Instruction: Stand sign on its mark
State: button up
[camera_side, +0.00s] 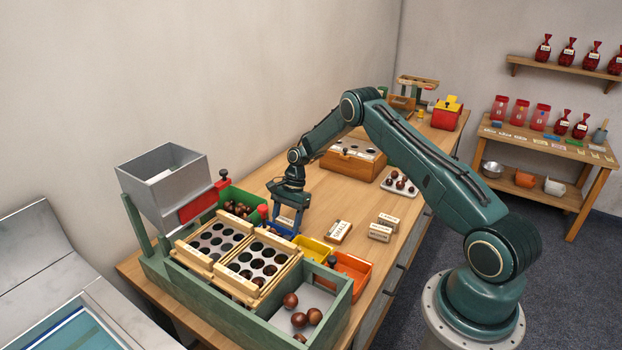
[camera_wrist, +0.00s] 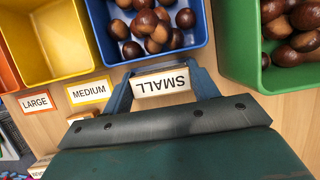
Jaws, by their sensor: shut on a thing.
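The sign (camera_wrist: 172,84), a wood-edged white plate reading SMALL, sits between the fingers of my gripper (camera_wrist: 163,86) in the wrist view. The gripper is shut on it, and its lettering is upside down there. The sign is just in front of the blue bin (camera_wrist: 204,50), which holds chestnuts.
MEDIUM (camera_wrist: 89,92) and LARGE (camera_wrist: 37,102) labels lie before the yellow bin (camera_wrist: 62,75) and the orange bin. A green bin (camera_wrist: 245,75) of chestnuts is close right. In the side view, small labelled blocks (camera_side: 381,231) and a wooden piece (camera_side: 337,232) lie nearby on the table.

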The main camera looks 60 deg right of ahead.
jog(key=shift+f, duration=0.15)
jog(key=o, duration=0.9)
jog(key=shift+o, duration=0.2)
jog(key=v, duration=1.2)
jog(key=shift+r, duration=0.25)
